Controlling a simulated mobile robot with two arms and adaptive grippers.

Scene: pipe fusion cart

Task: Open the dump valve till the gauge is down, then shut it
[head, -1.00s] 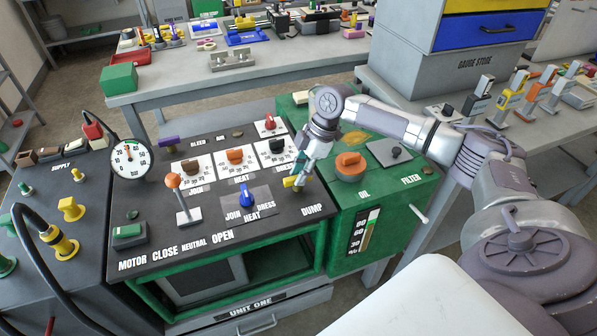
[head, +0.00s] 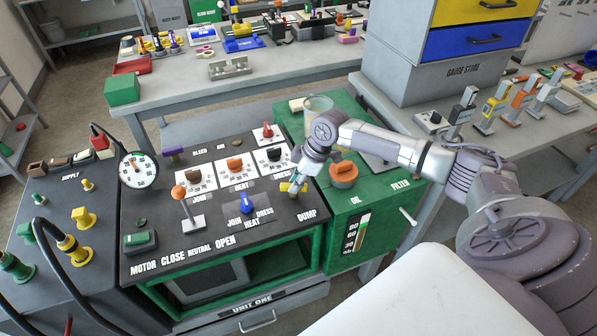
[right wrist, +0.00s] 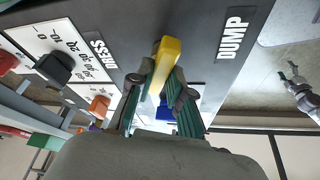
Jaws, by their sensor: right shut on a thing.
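The dump valve's yellow handle (head: 285,187) is on the cart's dark panel, beside the DUMP lettering. My right gripper (head: 293,184) is shut on it. In the right wrist view the yellow handle (right wrist: 166,60) sits between the fingertips (right wrist: 160,82), its outer end pointing towards the top, near DUMP. The fingers hide part of it. The round white gauge (head: 138,170) stands at the panel's back left. Its needle is too small to read surely. My left gripper is not in view.
A lever with an orange ball (head: 179,192), a blue knob (head: 246,204) and several dial knobs crowd the panel left of my gripper. The green oil unit (head: 385,207) with an orange knob (head: 343,173) is close on the right. Black hoses run at the left.

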